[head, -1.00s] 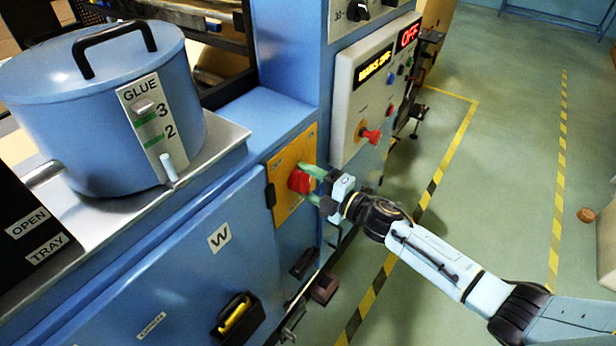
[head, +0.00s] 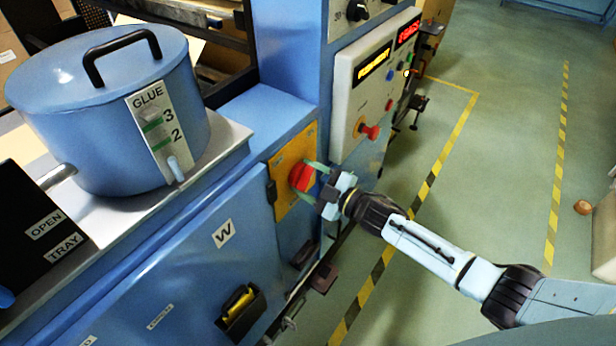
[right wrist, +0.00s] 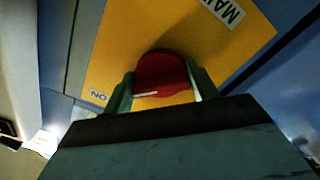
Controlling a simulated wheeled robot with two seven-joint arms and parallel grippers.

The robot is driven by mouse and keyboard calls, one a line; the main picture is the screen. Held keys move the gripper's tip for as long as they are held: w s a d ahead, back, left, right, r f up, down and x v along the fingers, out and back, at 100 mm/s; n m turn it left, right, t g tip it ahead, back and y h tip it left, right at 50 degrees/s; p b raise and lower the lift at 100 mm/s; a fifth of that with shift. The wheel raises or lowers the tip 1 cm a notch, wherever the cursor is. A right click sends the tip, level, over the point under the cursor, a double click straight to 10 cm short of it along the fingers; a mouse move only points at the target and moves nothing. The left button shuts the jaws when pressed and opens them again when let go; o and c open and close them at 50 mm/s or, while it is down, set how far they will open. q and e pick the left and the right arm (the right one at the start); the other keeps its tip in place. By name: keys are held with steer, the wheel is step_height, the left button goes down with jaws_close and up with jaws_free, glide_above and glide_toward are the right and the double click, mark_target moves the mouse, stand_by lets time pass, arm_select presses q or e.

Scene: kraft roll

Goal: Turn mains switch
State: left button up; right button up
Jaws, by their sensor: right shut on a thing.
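The mains switch is a red rotary knob (head: 301,176) on a yellow plate (head: 281,197) on the blue machine's side. In the right wrist view the red knob (right wrist: 160,72) sits between the green fingers on the yellow plate (right wrist: 120,50), with an "ON" label and a partly seen "MAI…" label. My right gripper (head: 312,180) is shut on the knob, its green fingers on either side of it. Much of the knob's near side is hidden by the gripper. My left gripper is not in view.
A control panel (head: 345,115) with lit displays, buttons and a red knob (head: 370,131) stands just behind the switch. A blue glue pot (head: 85,130) is on the left ledge.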

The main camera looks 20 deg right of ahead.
stand_by(0.4)
steer(key=o, duration=1)
steer(key=b+v, duration=0.1)
steer(key=v, duration=1.2)
steer(key=shift+s, duration=0.15)
steer(key=shift+d, duration=0.1)
